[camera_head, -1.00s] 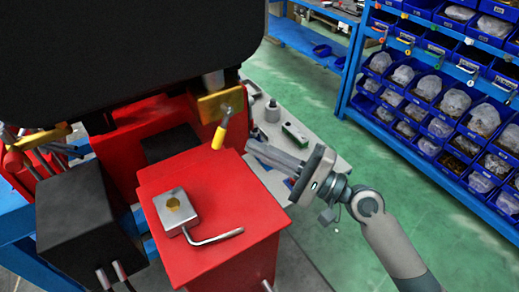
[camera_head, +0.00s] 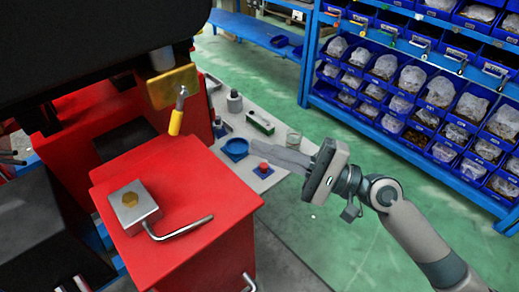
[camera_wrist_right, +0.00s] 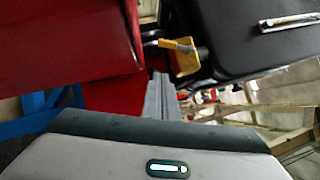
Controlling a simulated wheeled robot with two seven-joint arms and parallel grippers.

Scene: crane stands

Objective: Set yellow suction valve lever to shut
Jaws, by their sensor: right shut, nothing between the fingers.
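The yellow lever (camera_head: 176,121) hangs down at a slant on a short metal stem in front of a yellow plate (camera_head: 173,87) on the red machine. In the right wrist view the yellow lever (camera_wrist_right: 176,44) lies just beyond the fingertips, with the yellow plate behind it. My right gripper (camera_head: 252,148) is shut and empty, its fingers pointing left at the lever. In the head view a clear gap separates the fingertips from the lever. In the right wrist view the shut gripper (camera_wrist_right: 160,78) points toward the lever. My left gripper is not in view.
A red box (camera_head: 190,230) with a metal block (camera_head: 134,207) and bent rod stands below the lever. A grey table (camera_head: 262,180) holds a blue dish (camera_head: 236,149), a red-topped item and a green block. Blue shelves (camera_head: 400,100) with bins stand at the right.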

